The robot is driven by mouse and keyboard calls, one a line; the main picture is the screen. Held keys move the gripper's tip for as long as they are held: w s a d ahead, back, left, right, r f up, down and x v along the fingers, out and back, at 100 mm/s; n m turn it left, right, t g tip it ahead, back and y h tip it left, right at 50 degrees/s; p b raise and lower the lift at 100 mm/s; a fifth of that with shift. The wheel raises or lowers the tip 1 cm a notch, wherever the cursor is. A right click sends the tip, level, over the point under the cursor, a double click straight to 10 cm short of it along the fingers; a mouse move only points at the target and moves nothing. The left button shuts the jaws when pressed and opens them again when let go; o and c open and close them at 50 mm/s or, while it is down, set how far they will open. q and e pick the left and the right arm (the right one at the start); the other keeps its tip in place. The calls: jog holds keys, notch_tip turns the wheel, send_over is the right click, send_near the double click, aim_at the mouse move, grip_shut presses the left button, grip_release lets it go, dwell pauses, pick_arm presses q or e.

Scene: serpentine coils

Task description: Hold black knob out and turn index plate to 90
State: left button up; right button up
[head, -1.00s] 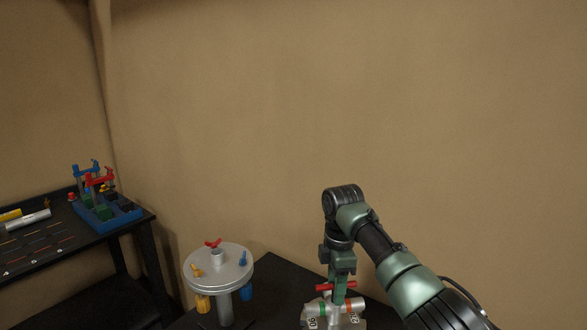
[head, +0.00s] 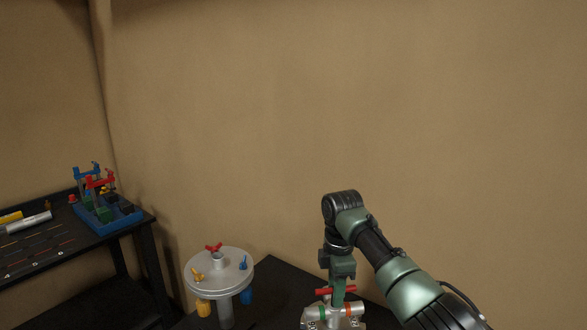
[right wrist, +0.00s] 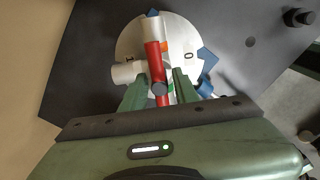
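My right gripper (right wrist: 161,80) points down over a fixture with a round pale plate (right wrist: 185,35); the plate carries a "0" mark. The green fingers stand apart on either side of a red bar (right wrist: 153,58), with small gaps beside it. A dark round end (right wrist: 159,89) shows at the bar's near side; I cannot tell if it is the black knob. In the head view the gripper (head: 338,290) is at the red bar (head: 322,292) on top of the grey fixture (head: 318,313), which the lower edge cuts off. My left gripper is not in view.
A grey round stand (head: 222,264) with red, orange and blue handles stands left of the fixture on the black table (head: 280,275). A dark shelf (head: 75,245) at the far left holds a blue tray of clamps (head: 118,218). A dark peg (right wrist: 300,17) shows at upper right in the wrist view.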

grip_shut()
jog(key=shift+r+n+p, duration=0.25)
jog(key=shift+n+p, duration=0.7)
jog(key=shift+n, duration=0.25)
jog(key=shift+f+n, duration=0.1)
jog(key=shift+n, duration=0.6)
jog(key=shift+f+n, duration=0.15)
jog(key=shift+n, duration=0.35)
